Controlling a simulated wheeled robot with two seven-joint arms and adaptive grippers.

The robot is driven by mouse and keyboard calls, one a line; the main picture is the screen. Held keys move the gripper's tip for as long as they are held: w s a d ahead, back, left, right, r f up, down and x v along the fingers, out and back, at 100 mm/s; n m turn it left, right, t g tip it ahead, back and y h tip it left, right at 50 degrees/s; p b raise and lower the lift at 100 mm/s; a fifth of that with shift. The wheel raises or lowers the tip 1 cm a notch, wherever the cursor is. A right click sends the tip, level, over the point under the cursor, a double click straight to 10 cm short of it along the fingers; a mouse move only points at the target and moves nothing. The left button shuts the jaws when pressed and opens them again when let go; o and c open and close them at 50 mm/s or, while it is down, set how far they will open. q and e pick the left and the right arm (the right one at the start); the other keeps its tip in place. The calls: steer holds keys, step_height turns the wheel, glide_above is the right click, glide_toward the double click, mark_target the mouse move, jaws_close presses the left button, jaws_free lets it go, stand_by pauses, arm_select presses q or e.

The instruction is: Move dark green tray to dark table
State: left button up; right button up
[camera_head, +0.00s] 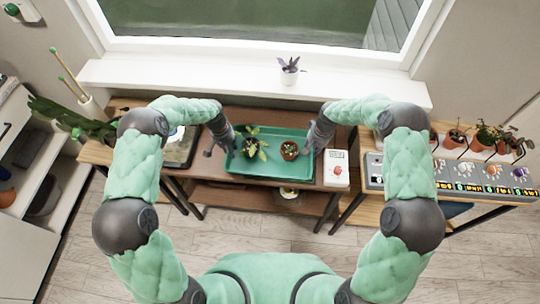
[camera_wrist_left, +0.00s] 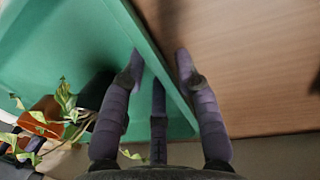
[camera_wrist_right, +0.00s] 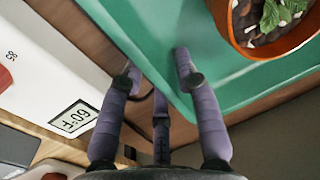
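The green tray (camera_head: 270,170) lies over the brown table (camera_head: 325,201) below the window, apparently level. It holds a leafy plant (camera_head: 250,146) and a plant in a terracotta pot (camera_head: 289,150). My left gripper (camera_wrist_left: 159,62) straddles the tray's left rim, one finger inside and one outside, with gaps beside the rim. My right gripper (camera_wrist_right: 156,68) straddles the right rim in the same way, near the terracotta pot. Both look open around the rim. Whether the tray's underside touches the table is hidden.
A white box with a red knob (camera_head: 336,168) stands close to the tray's right. A dark-framed square item (camera_head: 181,150) is at the left. A control panel (camera_head: 455,176) and potted plants are further right. A white sill (camera_head: 250,80) with a small plant (camera_head: 290,70) runs behind.

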steer(key=shift+r, duration=0.1)
arm_select(q)
step_height(320, 180, up, 12)
steer(key=a, duration=0.1)
steer(key=shift+a+f, duration=0.2)
steer(key=shift+a, duration=0.15)
arm_select(e)
step_height(320, 180, up, 12)
steer(key=d, duration=0.1)
steer(key=shift+d, duration=0.4)
arm_select(q)
steer(key=shift+w, duration=0.1)
arm_select(e)
steer(key=shift+s+f, duration=0.1)
steer(key=shift+f, duration=0.1)
